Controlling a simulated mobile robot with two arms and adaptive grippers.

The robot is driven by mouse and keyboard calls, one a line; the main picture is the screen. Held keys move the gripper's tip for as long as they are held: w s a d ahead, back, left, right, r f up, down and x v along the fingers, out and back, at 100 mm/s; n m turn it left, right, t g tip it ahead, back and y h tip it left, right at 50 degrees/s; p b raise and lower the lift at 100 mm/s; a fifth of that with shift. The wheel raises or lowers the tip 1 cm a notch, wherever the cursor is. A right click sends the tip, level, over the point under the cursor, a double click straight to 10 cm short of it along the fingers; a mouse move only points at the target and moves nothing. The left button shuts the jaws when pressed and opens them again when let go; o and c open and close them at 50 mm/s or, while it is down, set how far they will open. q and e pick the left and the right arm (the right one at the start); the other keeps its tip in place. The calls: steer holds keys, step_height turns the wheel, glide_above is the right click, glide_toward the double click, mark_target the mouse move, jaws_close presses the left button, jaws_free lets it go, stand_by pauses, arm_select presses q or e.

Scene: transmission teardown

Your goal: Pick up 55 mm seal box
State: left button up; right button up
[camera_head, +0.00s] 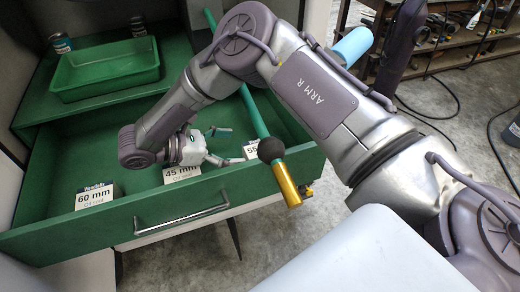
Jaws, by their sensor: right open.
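The 55 mm seal box (251,151) is in the open green drawer, near its front right. Only part of its white label shows, with the dark ball of a long rod covering its right side. My right gripper (233,146) is inside the drawer, just left of the 55 mm box. Its fingers are open and point toward the box, with nothing visible between them. The 45 mm oil seal box (181,174) is below the gripper, by the drawer front. The 60 mm oil seal box (95,198) stands further left. My left gripper is out of view.
The green drawer (205,202) has a metal handle (182,219). A green rod (254,110) with a dark ball and brass end crosses the drawer's right side in the picture. A green tray (105,85) and cans (61,43) are behind. A cluttered shelf (465,45) is at right.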

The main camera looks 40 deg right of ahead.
mark_target(255, 148)
steer(key=p+x, duration=0.1)
steer(key=x, duration=0.2)
steer(key=shift+w+d, duration=0.1)
steer(key=shift+d, duration=0.1)
steer(key=p+x, duration=0.1)
steer(key=x, duration=0.2)
steer(key=shift+d+f+p, duration=0.1)
steer(key=shift+f+p, duration=0.05)
steer(key=shift+p, duration=0.25)
steer(key=shift+d+f, duration=0.25)
steer(key=shift+d, duration=0.1)
steer(key=shift+a, duration=0.15)
steer(key=shift+c, duration=0.4)
steer(key=shift+r, duration=0.1)
steer(key=c, duration=1.2)
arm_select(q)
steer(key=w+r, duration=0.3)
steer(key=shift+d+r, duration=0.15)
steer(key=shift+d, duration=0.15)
